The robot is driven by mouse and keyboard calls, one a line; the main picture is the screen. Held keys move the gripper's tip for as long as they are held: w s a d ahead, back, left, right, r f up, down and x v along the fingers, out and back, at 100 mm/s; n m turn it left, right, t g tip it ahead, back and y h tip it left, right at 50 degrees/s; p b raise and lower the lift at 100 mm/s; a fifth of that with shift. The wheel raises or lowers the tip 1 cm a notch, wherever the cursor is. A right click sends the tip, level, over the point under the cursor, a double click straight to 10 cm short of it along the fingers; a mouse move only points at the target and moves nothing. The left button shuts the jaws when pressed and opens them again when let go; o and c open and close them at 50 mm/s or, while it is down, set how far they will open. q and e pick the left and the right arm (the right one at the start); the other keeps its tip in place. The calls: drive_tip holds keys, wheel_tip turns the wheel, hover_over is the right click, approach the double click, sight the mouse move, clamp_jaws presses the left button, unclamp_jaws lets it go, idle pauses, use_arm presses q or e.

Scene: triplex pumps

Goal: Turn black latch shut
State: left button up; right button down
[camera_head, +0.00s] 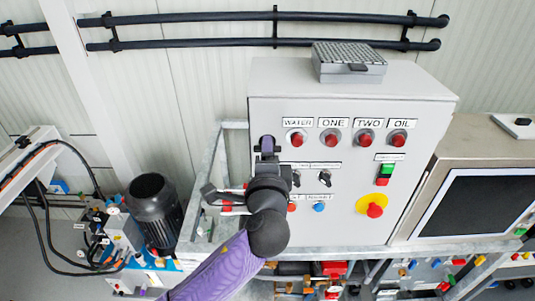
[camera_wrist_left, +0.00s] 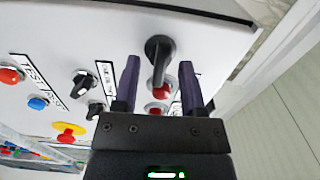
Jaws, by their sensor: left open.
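The black latch (camera_wrist_left: 160,52) sits on the light grey face of the control box, near the box's edge. In the left wrist view its narrow handle points down in the picture, between my two purple fingers. My left gripper (camera_wrist_left: 159,64) is open, with one finger on each side of the handle; I cannot tell whether either touches it. In the head view my left gripper (camera_head: 267,143) is at the left side of the control box (camera_head: 340,225), and it mostly hides the latch. My right gripper is not in view.
Red buttons (camera_wrist_left: 157,90) lie near the latch in the left wrist view. The box also carries black knobs (camera_head: 325,178) and a yellow-and-red stop button (camera_head: 372,206). A grey case (camera_head: 348,65) rests on top. A screen (camera_head: 480,200) stands right, a black motor (camera_head: 155,205) left.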

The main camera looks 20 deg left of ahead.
use_arm(q)
drive_tip(key=b+v, duration=0.2)
drive_tip(key=v, duration=0.8)
